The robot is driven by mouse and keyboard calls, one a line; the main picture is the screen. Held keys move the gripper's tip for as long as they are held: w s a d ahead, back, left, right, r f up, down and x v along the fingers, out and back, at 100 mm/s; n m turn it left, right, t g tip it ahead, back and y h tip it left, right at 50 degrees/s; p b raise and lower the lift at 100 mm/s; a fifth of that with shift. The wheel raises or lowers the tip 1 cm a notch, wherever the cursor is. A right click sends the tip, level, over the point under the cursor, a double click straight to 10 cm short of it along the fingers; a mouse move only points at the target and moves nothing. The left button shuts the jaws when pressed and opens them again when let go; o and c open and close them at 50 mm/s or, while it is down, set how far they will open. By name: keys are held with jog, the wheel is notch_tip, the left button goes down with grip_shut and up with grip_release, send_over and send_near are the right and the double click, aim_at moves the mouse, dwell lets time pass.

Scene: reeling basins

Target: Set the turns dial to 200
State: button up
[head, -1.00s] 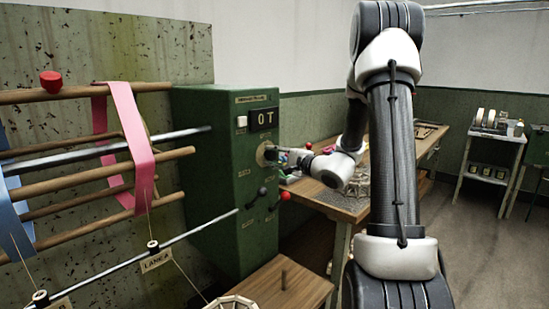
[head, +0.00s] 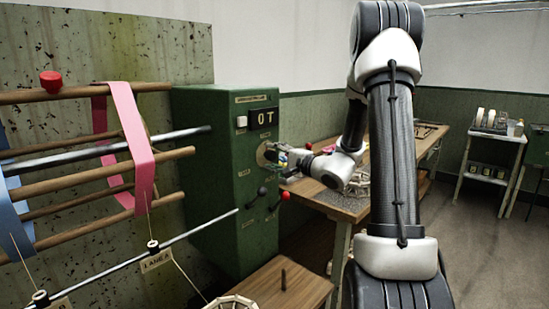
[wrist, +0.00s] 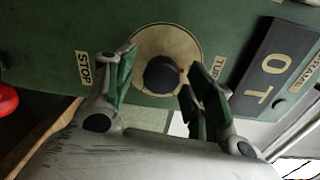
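The turns dial (wrist: 162,74) is a round black knob with a small red mark on its edge, set on a tan disc (wrist: 150,45) on the green machine's face. The disc also shows in the head view (head: 262,154), partly behind my gripper. My gripper (wrist: 161,66) is open, with one finger on each side of the knob. A gap shows between the knob and each finger. In the head view my gripper (head: 279,157) is at the machine face. The display (head: 264,118) above the dial reads "0 T"; it also shows in the wrist view (wrist: 270,70).
A white button (head: 242,121) sits left of the display. Below the dial, levers with a black knob (head: 263,190) and a red knob (head: 285,196) stick out. A wooden reel with a pink ribbon (head: 131,135) stands left. A workbench (head: 345,207) lies behind my arm.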

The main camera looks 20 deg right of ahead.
jog(key=v, duration=1.2)
dwell(0.4)
